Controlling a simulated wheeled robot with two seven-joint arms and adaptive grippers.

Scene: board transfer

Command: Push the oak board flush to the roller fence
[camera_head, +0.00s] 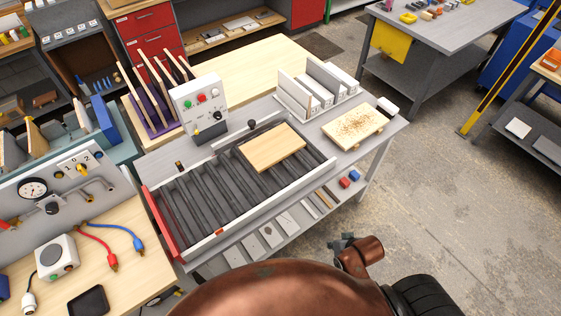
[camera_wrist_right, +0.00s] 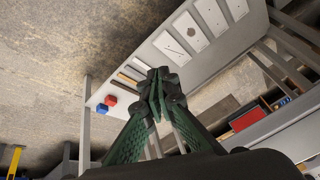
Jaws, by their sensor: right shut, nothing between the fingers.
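The oak board (camera_head: 271,148), a pale flat rectangle, lies on the dark rollers (camera_head: 205,191) towards the right end of the roller bed in the head view. A light rail (camera_head: 222,148) runs along the far side of the bed; I cannot tell whether the board touches it. My right gripper (camera_head: 345,241) is beyond the near side of the bench, over the floor and apart from the board. In the right wrist view its green fingers (camera_wrist_right: 159,95) are shut and empty. The board does not show there. My left gripper is not in view.
A control box (camera_head: 200,105) with buttons stands behind the bed. A speckled board (camera_head: 354,126) and an upright rack (camera_head: 315,88) are to the right. A lower shelf (camera_head: 290,222) holds small parts, including red and blue blocks (camera_wrist_right: 106,104). Open floor lies at the right.

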